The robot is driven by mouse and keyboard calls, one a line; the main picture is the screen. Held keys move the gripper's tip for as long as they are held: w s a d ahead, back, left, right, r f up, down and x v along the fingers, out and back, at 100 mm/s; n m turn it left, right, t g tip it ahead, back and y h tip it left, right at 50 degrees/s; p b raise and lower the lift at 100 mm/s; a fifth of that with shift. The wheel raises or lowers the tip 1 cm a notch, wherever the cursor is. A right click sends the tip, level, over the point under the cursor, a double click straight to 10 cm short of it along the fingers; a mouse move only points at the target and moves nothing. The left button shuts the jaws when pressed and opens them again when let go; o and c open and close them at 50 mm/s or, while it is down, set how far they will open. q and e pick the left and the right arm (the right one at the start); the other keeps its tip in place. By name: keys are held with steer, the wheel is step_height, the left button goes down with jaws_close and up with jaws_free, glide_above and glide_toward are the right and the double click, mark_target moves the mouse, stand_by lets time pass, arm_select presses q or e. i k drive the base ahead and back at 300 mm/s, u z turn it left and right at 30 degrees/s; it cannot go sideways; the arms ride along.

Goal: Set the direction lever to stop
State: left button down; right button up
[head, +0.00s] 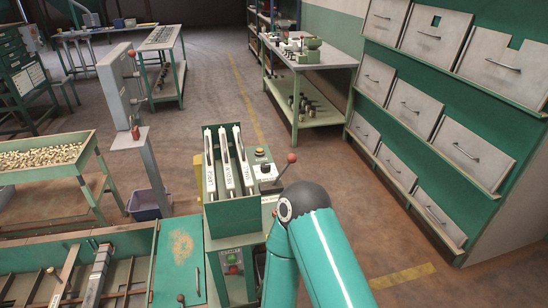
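A lever with a red ball knob (292,158) sticks out to the upper right from a small grey control box (265,170) near the middle of the head view. Its rod leans right. The labels on the box are too small to read, so I cannot tell which position it marks, or whether this is the direction lever. Another red-knobbed lever (131,53) is on a grey upright panel at the left. My teal arm with its dark round joint stands in front of the lower part of the box. Neither of my grippers shows.
A green case (212,206) with several white labelled strips stands left of the control box. A green bin of nuts (40,158) is at the left. The floor between is mostly clear.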

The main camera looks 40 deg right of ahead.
mark_target(292, 159)
steer(key=z, duration=0.1)
steer(key=k, duration=1.3)
steer(key=z, duration=0.4)
steer(key=i, duration=1)
steer(key=u, duration=0.1)
